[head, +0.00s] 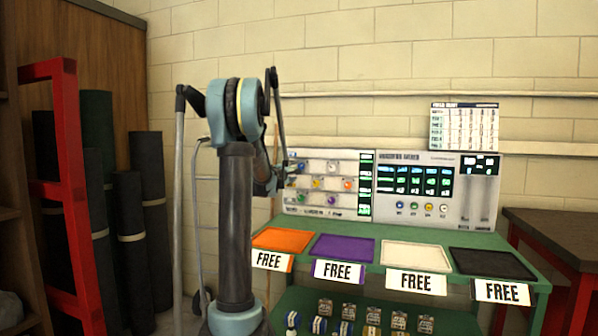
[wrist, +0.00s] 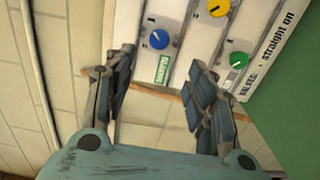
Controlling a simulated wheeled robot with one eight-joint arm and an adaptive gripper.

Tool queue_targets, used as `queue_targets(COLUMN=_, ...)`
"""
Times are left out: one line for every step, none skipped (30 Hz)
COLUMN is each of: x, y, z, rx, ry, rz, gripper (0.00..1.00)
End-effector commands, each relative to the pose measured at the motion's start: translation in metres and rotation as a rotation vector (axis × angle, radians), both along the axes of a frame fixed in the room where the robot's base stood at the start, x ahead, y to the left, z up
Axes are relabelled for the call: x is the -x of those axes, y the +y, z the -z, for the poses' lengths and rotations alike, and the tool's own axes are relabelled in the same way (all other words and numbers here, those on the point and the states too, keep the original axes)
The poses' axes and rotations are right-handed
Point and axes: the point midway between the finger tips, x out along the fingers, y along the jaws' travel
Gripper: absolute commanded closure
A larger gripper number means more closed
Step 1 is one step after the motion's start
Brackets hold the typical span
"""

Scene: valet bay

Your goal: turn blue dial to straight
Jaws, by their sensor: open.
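The blue dial (wrist: 158,39) is a round knob on a pale panel strip in the wrist view. A short light mark shows on its face, tilted relative to the strip. My gripper (wrist: 160,64) is open and empty, with one finger at each side of the picture, and the dial lies ahead of the gap between them, apparently untouched. In the head view my gripper (head: 284,181) is close in front of the left panel (head: 325,208), hiding part of its left edge.
A yellow dial (wrist: 218,8) and a green dial (wrist: 238,60) sit near the blue one. A label strip (wrist: 268,48) reads "straight on". Below the panels, coloured trays, such as the purple tray (head: 343,248), lie on a green bench. A red frame (head: 72,190) stands at left.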

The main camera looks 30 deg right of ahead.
Motion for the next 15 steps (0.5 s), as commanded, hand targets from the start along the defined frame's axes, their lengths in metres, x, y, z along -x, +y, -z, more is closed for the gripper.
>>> queue_targets(x=-0.006, y=-0.007, z=0.0, rx=0.0, ry=0.0, rz=0.001, gripper=0.49)
queue_targets(x=-0.009, y=-0.011, z=0.0, rx=0.0, ry=0.0, rz=0.0, gripper=0.49)
queue_targets(x=-0.013, y=-0.015, z=0.0, rx=-0.001, ry=-0.001, rz=0.0, gripper=0.49)
queue_targets(x=-0.016, y=-0.019, z=0.0, rx=-0.001, ry=-0.001, rz=0.0, gripper=0.49)
queue_targets(x=-0.02, y=-0.023, z=0.0, rx=-0.001, ry=-0.001, rz=0.0, gripper=0.49)
queue_targets(x=-0.024, y=-0.027, z=0.0, rx=-0.001, ry=-0.001, rz=0.0, gripper=0.49)
queue_targets(x=-0.027, y=-0.031, z=0.0, rx=-0.001, ry=-0.001, rz=0.0, gripper=0.49)
queue_targets(x=-0.03, y=-0.035, z=0.0, rx=-0.001, ry=-0.001, rz=0.001, gripper=0.49)
queue_targets(x=-0.034, y=-0.04, z=0.0, rx=-0.001, ry=-0.001, rz=0.001, gripper=0.49)
queue_targets(x=-0.037, y=-0.044, z=0.0, rx=-0.001, ry=-0.001, rz=0.001, gripper=0.49)
queue_targets(x=-0.04, y=-0.048, z=0.0, rx=-0.001, ry=-0.001, rz=0.001, gripper=0.49)
queue_targets(x=-0.044, y=-0.053, z=0.0, rx=-0.001, ry=-0.001, rz=0.001, gripper=0.49)
queue_targets(x=-0.047, y=-0.056, z=0.0, rx=-0.001, ry=-0.001, rz=0.001, gripper=0.49)
queue_targets(x=-0.05, y=-0.06, z=0.0, rx=-0.001, ry=-0.001, rz=0.001, gripper=0.49)
queue_targets(x=-0.055, y=-0.064, z=0.0, rx=-0.001, ry=0.0, rz=0.001, gripper=0.49)
